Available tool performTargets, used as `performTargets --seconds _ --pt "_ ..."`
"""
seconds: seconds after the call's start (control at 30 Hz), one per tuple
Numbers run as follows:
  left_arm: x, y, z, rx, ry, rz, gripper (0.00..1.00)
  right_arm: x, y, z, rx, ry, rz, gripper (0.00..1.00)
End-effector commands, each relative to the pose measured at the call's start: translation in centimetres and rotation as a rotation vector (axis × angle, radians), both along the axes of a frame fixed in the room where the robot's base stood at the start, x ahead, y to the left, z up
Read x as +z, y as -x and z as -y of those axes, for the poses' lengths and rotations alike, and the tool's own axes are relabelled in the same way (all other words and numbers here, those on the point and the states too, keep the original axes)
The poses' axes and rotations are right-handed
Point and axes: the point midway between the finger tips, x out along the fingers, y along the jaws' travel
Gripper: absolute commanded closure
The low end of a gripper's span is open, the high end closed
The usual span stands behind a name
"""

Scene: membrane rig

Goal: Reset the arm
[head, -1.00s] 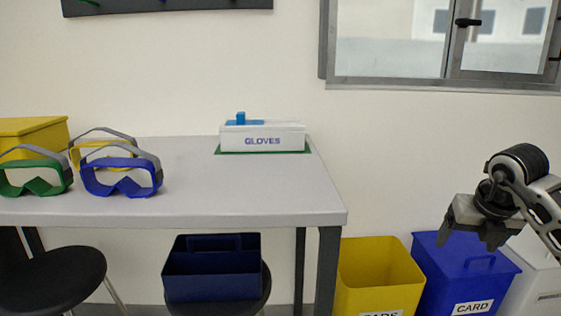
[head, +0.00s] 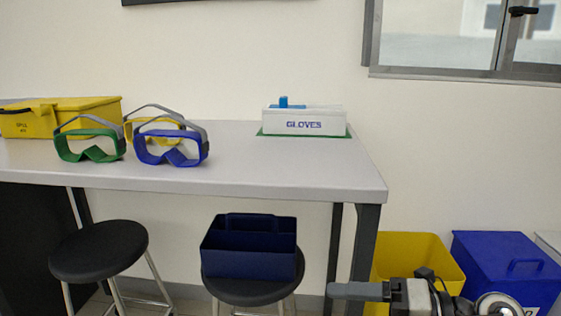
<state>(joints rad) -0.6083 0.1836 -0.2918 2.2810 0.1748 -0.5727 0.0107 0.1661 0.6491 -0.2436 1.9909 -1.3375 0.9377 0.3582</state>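My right gripper (head: 355,291) is at the bottom right of the head view, in front of the yellow bin and below the table's right end. It is seen side-on with its fingers pointing left, and I cannot tell whether they are apart. Nothing shows held in it. My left gripper is out of view.
A grey table (head: 240,172) carries green goggles (head: 90,157), blue goggles (head: 160,160), yellow goggles, a yellow spill kit (head: 92,105) and a gloves box (head: 303,121). A navy caddy (head: 250,262) sits on a stool. A yellow bin (head: 415,250) and blue bin (head: 500,262) stand at right.

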Motion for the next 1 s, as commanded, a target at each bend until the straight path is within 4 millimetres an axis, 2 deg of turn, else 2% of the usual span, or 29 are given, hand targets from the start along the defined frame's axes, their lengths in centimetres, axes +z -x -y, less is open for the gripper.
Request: performTargets --seconds 0.03,0.07,0.1,0.17,0.23,0.3,0.47,0.6,0.67,0.73,1.0 --pt "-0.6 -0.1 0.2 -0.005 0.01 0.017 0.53 0.2 1.5 -1.8 -0.029 -0.215 -0.064 0.19" --pt "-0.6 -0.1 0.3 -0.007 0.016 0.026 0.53 0.9 1.9 -2.2 -0.063 -0.343 -0.11 0.19" --pt "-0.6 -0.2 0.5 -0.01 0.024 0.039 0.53 1.5 2.3 -2.4 -0.119 -0.504 -0.182 0.19" --pt "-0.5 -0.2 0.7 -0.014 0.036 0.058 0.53 1.6 2.3 -1.9 -0.226 -0.724 -0.32 0.19" --pt "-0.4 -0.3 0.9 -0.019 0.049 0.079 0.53 0.3 2.1 -0.8 -0.369 -0.932 -0.512 0.19" --pt "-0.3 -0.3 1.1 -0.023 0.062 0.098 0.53 -2.2 2.2 0.1 -0.508 -1.078 -0.712 0.19" --pt "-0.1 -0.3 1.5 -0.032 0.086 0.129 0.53 -9.1 4.2 0.2 -0.758 -1.239 -1.162 0.19" --pt "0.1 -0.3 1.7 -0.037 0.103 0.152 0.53 -13.9 7.6 -1.5 -0.889 -1.26 -1.517 0.19" --pt "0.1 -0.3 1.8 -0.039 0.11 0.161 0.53 -15.4 9.3 -2.5 -0.926 -1.247 -1.66 0.19" --pt "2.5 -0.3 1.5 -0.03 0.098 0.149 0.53 -13.3 9.5 -2.4 -0.955 -1.237 -1.682 0.19" --pt "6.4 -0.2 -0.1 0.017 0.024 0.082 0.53 -9.3 9.5 -0.6 -1.084 -1.215 -1.654 0.19"
